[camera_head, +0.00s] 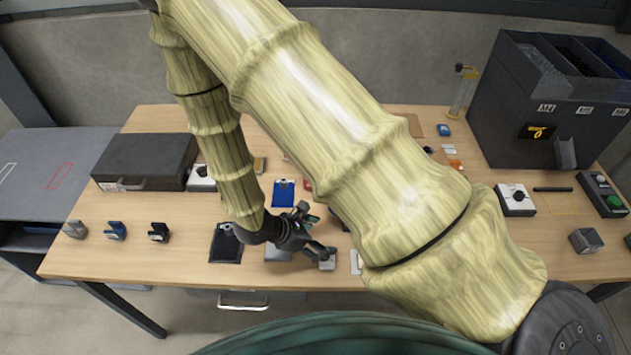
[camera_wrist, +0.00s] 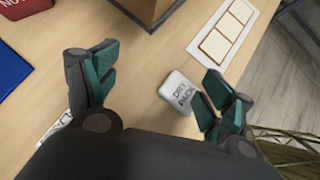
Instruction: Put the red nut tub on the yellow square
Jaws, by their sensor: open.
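A red tub with partly visible white lettering starting "NU" (camera_wrist: 22,8) is cut off at the top left corner of the wrist view. In the head view a small red patch (camera_head: 307,184) shows beside my arm, which hides most of it. My gripper (camera_head: 318,232) is open and empty, low over the front middle of the table. In the wrist view its fingers (camera_wrist: 160,72) are spread, with the red tub well beyond the left finger. A faint yellow outline (camera_head: 557,204) is on the right side of the table, under a black bar.
A blue clipboard (camera_head: 284,194) lies left of the red patch. A white box with a black knob (camera_head: 515,201) stands left of the outline.

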